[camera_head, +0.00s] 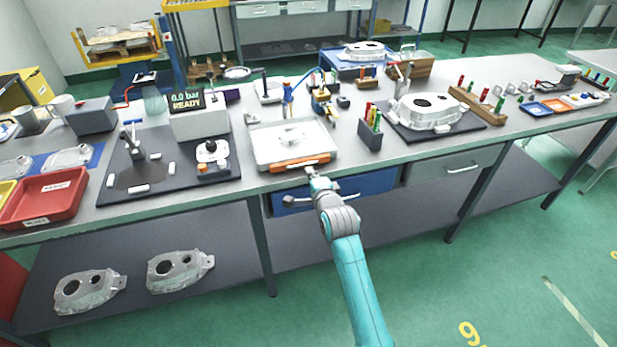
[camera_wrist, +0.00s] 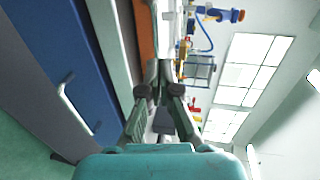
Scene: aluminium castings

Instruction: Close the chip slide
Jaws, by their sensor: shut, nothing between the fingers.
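A pale flat tray with a metal rim, which I take to be the chip slide (camera_head: 291,142), lies at the front of the bench. Its orange front strip (camera_head: 300,163) faces me along the bench edge. In the wrist view the orange strip (camera_wrist: 145,28) stands just beyond the fingers. My gripper (camera_head: 311,173) is at the strip's right half; in the wrist view the gripper (camera_wrist: 159,68) has its fingers together and empty. Whether the tips touch the strip, I cannot tell. The tray's inside is not seen in the wrist view.
Below the bench top is a blue drawer (camera_head: 375,184) with a bar handle, close to my wrist. A pen holder (camera_head: 370,134) stands right of the tray. A dark fixture plate (camera_head: 125,185) lies left. A casting (camera_head: 428,112) sits at right. The floor in front is clear.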

